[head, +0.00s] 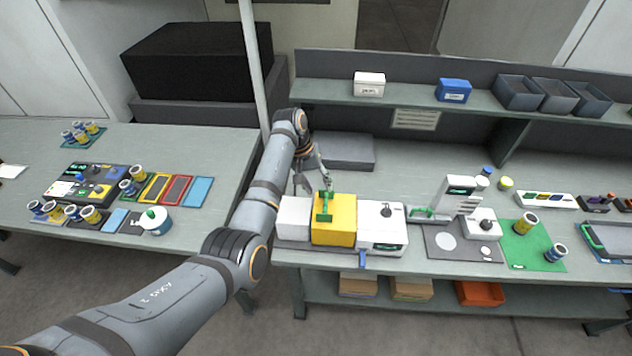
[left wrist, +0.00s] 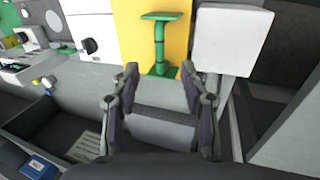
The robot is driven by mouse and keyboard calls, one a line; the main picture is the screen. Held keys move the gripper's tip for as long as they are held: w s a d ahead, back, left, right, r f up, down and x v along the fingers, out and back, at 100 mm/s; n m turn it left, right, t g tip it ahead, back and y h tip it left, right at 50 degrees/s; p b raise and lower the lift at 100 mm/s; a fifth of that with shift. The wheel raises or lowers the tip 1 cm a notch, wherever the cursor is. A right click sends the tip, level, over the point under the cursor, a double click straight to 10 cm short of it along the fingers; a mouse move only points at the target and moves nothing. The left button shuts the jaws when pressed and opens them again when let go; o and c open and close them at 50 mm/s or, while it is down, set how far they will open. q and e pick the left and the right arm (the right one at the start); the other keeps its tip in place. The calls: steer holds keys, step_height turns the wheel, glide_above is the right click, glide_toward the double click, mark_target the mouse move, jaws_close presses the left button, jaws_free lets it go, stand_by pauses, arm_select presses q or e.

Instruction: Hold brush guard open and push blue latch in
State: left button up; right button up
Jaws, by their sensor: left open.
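The yellow brush guard (head: 333,234) sits at the front left of the right bench, with a green T-shaped handle (head: 325,208) on it. In the left wrist view the yellow guard (left wrist: 127,28) and the green handle (left wrist: 159,42) lie ahead. My left gripper (head: 318,178) is open and empty, just behind the handle in the head view. In the left wrist view its fingertips (left wrist: 160,74) stand either side of the handle's near end; I cannot tell whether they touch it. The blue latch (head: 362,258) sticks out at the bench's front edge. My right gripper is out of view.
A white block (head: 294,216) stands left of the guard, and a white unit with a black knob (head: 382,229) stands right. A grey slab (head: 343,151) lies behind. A white machine (head: 453,199) stands farther right. A pale post (head: 250,60) rises between the benches.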

mark_target(325, 201)
arm_select(q)
steer(key=b+x, duration=0.3)
steer(key=x, duration=0.1)
steer(key=shift+f+b, duration=0.2)
steer(key=shift+b, duration=0.15)
steer(key=shift+d+f, duration=0.15)
steer(key=shift+f, duration=0.1)
steer(key=shift+b+x, duration=0.45)
steer(key=shift+x, duration=0.9)
steer(key=shift+r+p, duration=0.1)
steer(key=shift+p, duration=0.35)
jaws_close()
